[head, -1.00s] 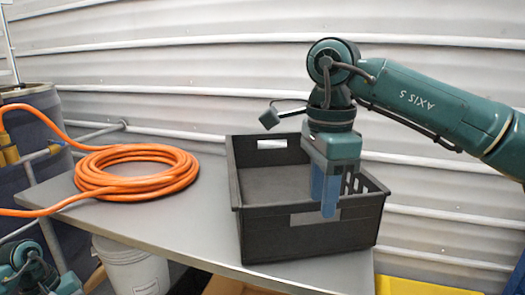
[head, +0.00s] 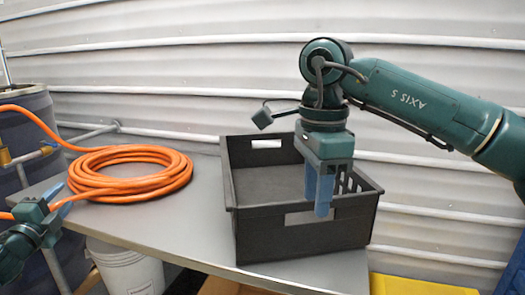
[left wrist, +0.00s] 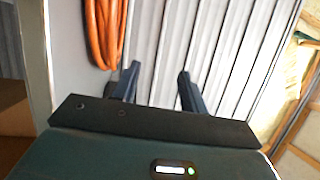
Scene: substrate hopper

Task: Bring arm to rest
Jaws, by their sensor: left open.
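My left gripper (head: 62,198) is at the left edge of the head view, beside the orange hose coil and over the table's left side. In the left wrist view its two dark fingers (left wrist: 156,88) stand apart with nothing between them. My right gripper (head: 318,190) points down over the black crate (head: 300,238), in front of its near right part. Its blue fingers overlap in the picture, so I cannot tell whether they are apart. I see no object in them.
A grey table (head: 205,228) carries the crate and the orange hose (head: 130,172); the hose also shows in the left wrist view (left wrist: 104,30). A blue barrel (head: 25,120) stands left, a white bucket (head: 130,270) below the table edge. A corrugated wall (head: 220,85) is behind.

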